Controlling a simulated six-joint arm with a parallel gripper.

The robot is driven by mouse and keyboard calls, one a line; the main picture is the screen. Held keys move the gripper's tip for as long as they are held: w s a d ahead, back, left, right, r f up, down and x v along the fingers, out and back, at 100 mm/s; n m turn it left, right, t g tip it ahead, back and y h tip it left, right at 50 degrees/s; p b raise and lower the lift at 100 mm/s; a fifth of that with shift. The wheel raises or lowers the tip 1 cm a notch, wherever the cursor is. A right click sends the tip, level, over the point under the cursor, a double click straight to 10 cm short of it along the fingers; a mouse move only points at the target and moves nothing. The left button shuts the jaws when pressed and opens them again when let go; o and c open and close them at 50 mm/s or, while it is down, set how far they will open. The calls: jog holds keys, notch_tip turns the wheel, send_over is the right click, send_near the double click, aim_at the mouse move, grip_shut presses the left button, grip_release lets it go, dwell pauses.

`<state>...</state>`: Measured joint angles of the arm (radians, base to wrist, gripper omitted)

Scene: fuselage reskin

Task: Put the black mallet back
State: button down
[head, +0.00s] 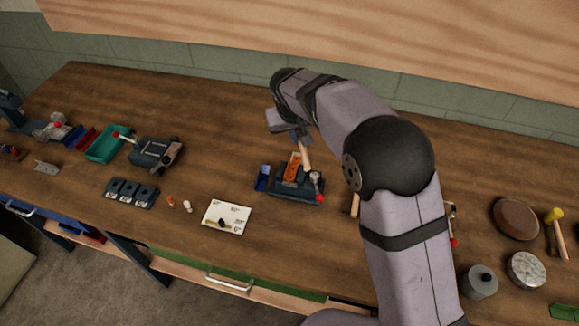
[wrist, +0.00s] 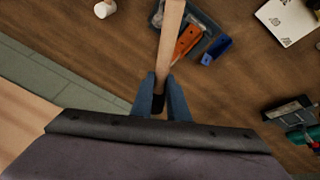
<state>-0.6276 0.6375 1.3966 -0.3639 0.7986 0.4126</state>
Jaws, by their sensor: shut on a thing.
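My gripper (wrist: 159,92) is shut on a wooden handle (wrist: 170,45), which I take to be the black mallet's; a short dark part shows between the fingertips. The handle runs out of the top of the wrist view, and I cannot make out the mallet's head. In the head view, my gripper (head: 302,138) is above the back of a dark tool holder (head: 285,190), with the pale handle (head: 305,157) slanting down from it. I cannot tell whether the handle touches the holder. An orange-handled tool (head: 292,167) sits in the holder.
A pale handle end (head: 355,205) shows beside my arm. A yellow-headed mallet (head: 556,229) and brown round pad (head: 515,218) lie far right. The bench behind the holder is clear.

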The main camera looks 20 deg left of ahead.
jog(key=shift+r, duration=0.5)
